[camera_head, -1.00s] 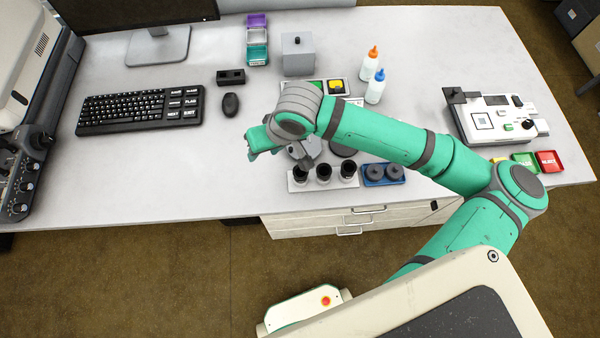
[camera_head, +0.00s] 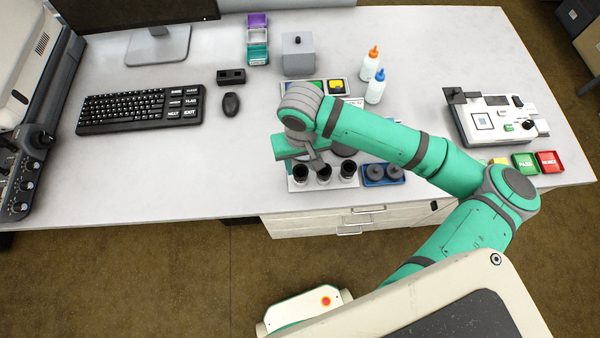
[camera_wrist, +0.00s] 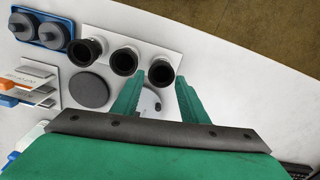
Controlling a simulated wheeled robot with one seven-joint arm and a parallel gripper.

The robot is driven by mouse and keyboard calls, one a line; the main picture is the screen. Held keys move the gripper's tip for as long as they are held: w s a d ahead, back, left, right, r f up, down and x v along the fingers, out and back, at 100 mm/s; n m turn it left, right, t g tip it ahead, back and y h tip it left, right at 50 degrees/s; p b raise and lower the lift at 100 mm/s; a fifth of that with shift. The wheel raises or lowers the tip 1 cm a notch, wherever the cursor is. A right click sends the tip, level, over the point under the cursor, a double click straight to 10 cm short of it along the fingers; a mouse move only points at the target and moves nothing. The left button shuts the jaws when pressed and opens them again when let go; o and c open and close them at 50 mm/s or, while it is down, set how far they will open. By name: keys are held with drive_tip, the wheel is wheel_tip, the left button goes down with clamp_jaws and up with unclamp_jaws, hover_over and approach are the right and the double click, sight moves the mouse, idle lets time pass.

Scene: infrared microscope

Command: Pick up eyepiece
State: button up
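Three black eyepieces stand in a row on a white holder (camera_head: 312,184). They are the left one (camera_head: 300,173), the middle one (camera_head: 325,171) and the right one (camera_head: 348,169). In the wrist view the order is reversed, and the head view's left eyepiece (camera_wrist: 161,72) is at the right end of the row. My gripper (camera_wrist: 160,78) is open, with its two green fingers apart. That eyepiece appears between and just beyond the fingertips. I see no contact. In the head view my wrist hangs just behind the holder and its fingertips are hard to make out.
A blue tray (camera_head: 383,183) with two dark round parts sits right of the holder. A dark disc (camera_wrist: 89,90) lies behind the holder. Two bottles (camera_head: 375,88) and a grey box (camera_head: 298,56) stand farther back. Clear tabletop lies left of the holder.

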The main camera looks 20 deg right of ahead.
sight(299, 170)
wheel_tip(299, 170, down, 4)
drive_tip(key=shift+s+a+f, duration=0.15)
drive_tip(key=shift+f, duration=0.1)
drive_tip(key=shift+w, duration=0.2)
drive_tip(key=c, duration=0.7)
drive_tip(key=shift+a, duration=0.15)
drive_tip(key=shift+r, duration=0.1)
